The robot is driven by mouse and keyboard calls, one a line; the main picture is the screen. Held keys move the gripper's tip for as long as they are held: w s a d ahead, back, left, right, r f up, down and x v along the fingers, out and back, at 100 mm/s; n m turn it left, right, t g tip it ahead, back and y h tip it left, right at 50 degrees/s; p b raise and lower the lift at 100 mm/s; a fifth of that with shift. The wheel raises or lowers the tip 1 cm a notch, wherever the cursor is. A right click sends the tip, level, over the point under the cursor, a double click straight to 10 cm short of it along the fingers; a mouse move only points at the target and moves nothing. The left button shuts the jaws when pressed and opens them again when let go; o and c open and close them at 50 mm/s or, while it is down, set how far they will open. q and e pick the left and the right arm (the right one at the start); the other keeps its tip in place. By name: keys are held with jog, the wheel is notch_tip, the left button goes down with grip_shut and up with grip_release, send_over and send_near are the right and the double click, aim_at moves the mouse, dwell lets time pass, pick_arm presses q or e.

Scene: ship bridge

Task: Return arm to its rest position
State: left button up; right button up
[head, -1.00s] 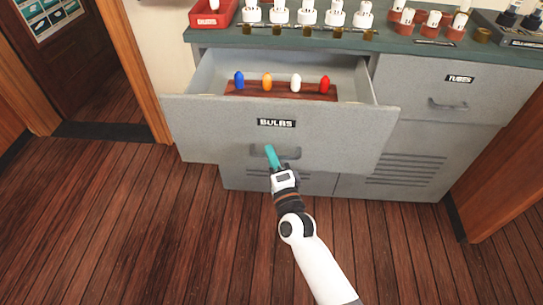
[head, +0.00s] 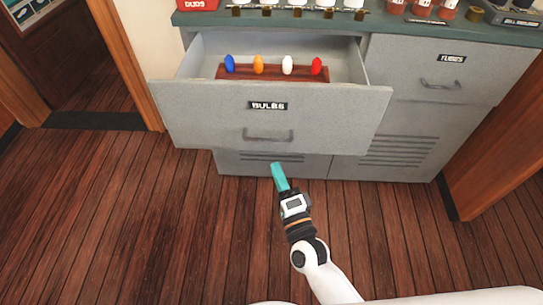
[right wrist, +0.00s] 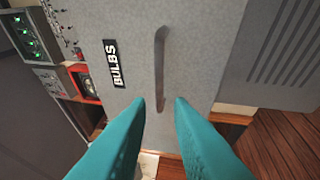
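My right gripper (head: 278,170) has teal fingers and stands in front of and below the open drawer labelled BULBS (head: 190,120). In the right wrist view its two fingers (right wrist: 160,105) are spread apart with nothing between them. The drawer's handle (head: 268,137) is clear of the fingers in the head view; in the right wrist view the handle (right wrist: 160,65) lies beyond the fingertips. The drawer is pulled out and holds a wooden rack (head: 270,74) with a blue, an orange, a white and a red bulb standing in it. My left gripper is out of view.
The grey cabinet's closed TUBES drawer (head: 410,70) is at the right. The counter (head: 400,25) above carries a red DUDS bin (head: 197,3) and several white and red-brown parts. The wooden floor (head: 130,220) is open in front of the cabinet.

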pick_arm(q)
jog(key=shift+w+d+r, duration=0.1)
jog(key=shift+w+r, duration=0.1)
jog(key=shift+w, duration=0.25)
pick_arm(e)
jog(key=shift+v, duration=0.85)
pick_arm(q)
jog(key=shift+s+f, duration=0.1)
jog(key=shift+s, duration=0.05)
